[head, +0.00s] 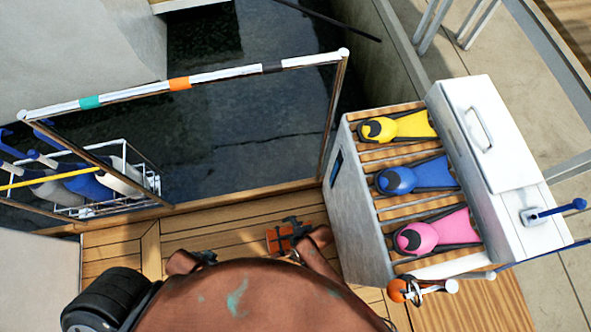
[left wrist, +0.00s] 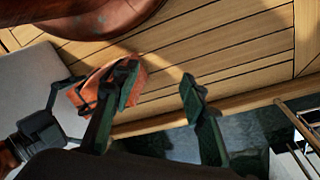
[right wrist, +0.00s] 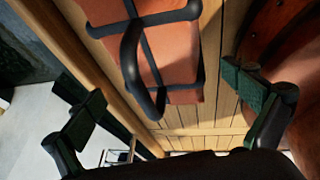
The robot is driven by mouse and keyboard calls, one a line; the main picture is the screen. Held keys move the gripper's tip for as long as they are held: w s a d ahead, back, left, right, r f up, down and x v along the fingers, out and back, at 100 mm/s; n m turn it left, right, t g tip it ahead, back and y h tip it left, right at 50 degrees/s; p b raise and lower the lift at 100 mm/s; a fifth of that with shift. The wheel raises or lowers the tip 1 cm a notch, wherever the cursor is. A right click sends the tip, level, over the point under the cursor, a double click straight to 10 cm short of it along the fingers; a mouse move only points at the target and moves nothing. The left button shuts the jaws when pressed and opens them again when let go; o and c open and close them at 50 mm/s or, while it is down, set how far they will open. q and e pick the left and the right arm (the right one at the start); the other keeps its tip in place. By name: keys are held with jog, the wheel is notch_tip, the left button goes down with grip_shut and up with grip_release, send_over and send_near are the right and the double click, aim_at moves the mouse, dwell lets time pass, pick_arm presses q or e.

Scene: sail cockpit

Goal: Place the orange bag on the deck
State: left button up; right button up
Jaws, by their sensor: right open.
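The orange bag (head: 273,241) has black straps and is at the wooden deck (head: 235,210), left of the slatted bench. In the right wrist view the bag (right wrist: 180,60) shows its strap grid and a looped black handle. My right gripper (head: 294,227) is beside the bag; its spread fingers (right wrist: 165,95) flank the handle from a distance, holding nothing. My left gripper (head: 206,257) is left of the bag. In the left wrist view its fingers (left wrist: 160,80) are apart and empty, one overlapping the bag (left wrist: 88,88). I cannot tell whether the bag touches the planks.
A bench (head: 355,215) with yellow, blue and pink fins stands on the right, beside a white cooler (head: 490,130). A railing (head: 215,73) borders dark water ahead. A white wire rack (head: 140,170) hangs at the left. Deck planks are clear between the grippers and railing.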

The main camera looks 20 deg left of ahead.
jog(key=p+v, duration=0.2)
jog(key=v, duration=0.2)
jog(key=shift+w+r, duration=0.2)
jog(key=shift+r, duration=0.2)
pick_arm(q)
jog(key=s+a+f+g+y+p, duration=0.1)
jog(key=s+a+f+p, duration=0.1)
jog(key=f, duration=0.7)
jog(key=shift+s+a, duration=0.65)
jog(key=shift+s, duration=0.15)
pick_arm(e)
jog(key=v, duration=0.5)
jog(key=shift+s+d, duration=0.1)
jog(key=shift+s, duration=0.1)
